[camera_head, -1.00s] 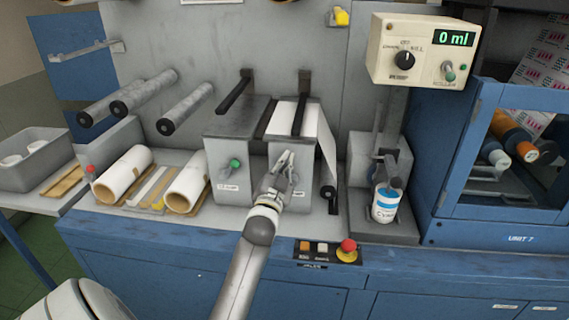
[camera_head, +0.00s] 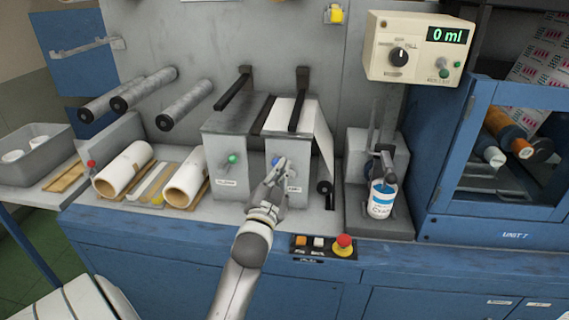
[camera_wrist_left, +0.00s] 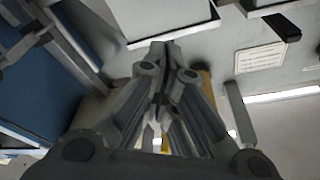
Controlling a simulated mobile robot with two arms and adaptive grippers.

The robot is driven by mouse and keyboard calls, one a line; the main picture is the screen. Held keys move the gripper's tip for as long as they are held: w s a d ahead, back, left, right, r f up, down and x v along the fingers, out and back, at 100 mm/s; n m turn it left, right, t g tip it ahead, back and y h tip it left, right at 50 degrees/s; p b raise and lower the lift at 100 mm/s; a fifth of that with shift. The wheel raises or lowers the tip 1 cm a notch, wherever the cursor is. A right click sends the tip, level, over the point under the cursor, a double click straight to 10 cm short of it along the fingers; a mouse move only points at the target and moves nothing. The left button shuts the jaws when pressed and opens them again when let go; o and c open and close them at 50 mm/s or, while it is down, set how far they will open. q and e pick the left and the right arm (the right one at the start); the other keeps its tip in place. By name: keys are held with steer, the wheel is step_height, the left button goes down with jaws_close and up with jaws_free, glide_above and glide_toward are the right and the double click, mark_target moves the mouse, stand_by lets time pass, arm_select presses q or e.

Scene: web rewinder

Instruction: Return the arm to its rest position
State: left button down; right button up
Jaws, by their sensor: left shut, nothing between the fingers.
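My left arm comes up from the bottom of the head view, and its gripper (camera_head: 279,164) is in front of the right grey box of the machine. The fingers are shut with nothing between them. The fingertips overlap the box front in the picture, beside a small blue button (camera_head: 275,161); I cannot tell whether they touch it. In the left wrist view the two fingers of the gripper (camera_wrist_left: 161,52) meet at their tips. My right gripper is not in view.
A green button (camera_head: 232,158) is on the left box. Cardboard-cored white rolls (camera_head: 187,185) lie at left. A red emergency button (camera_head: 344,241) is on the front ledge. The dosing box (camera_head: 417,48) reads 0 ml.

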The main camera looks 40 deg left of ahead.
arm_select(q)
steer(key=shift+s+d+f, duration=0.1)
steer(key=shift+s+d, duration=0.25)
steer(key=shift+s, duration=0.2)
